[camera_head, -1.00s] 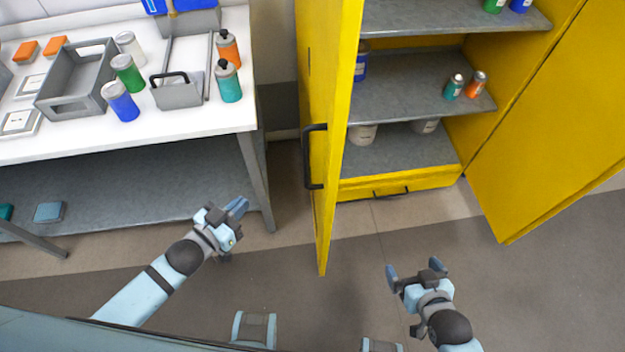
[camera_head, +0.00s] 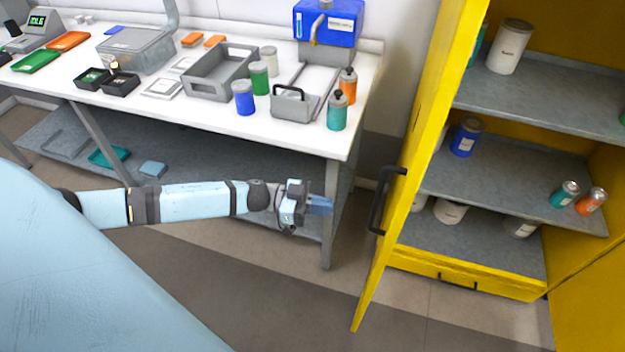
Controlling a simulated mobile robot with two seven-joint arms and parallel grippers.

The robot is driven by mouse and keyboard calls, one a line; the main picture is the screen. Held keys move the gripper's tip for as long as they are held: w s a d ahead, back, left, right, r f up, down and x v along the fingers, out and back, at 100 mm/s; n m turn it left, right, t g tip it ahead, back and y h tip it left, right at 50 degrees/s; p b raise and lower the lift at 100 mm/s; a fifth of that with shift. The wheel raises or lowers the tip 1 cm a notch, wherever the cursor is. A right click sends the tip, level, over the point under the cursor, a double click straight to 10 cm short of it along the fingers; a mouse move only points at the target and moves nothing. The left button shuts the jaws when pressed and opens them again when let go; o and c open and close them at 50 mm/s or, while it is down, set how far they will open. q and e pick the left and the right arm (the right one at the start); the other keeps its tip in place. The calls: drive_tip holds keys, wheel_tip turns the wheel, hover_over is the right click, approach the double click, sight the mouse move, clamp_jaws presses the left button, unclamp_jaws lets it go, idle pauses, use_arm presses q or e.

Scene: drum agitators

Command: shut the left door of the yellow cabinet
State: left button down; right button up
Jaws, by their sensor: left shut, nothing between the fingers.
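The yellow cabinet (camera_head: 470,283) stands at the right with its shelves exposed. Its left door (camera_head: 418,165) stands open, seen nearly edge-on, with a black bar handle (camera_head: 383,200) on its left face. My left gripper (camera_head: 322,205) is shut and empty. It appears left of the door handle, in front of the workbench leg, with a visible gap to the door. My right gripper is out of view.
A white workbench (camera_head: 190,122) stands at the left, with a blue machine (camera_head: 328,22), a grey tray (camera_head: 222,85) and several bottles on it. Its leg (camera_head: 330,235) is by my left gripper. Cans stand on the cabinet shelves. Floor (camera_head: 300,300) before the door is clear.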

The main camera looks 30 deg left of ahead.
use_arm(q)
drive_tip(key=p+x, duration=0.1)
drive_tip(key=x, duration=0.7)
drive_tip(key=shift+d, duration=0.15)
drive_tip(key=shift+d+p, duration=0.1)
drive_tip(key=shift+p, duration=0.2)
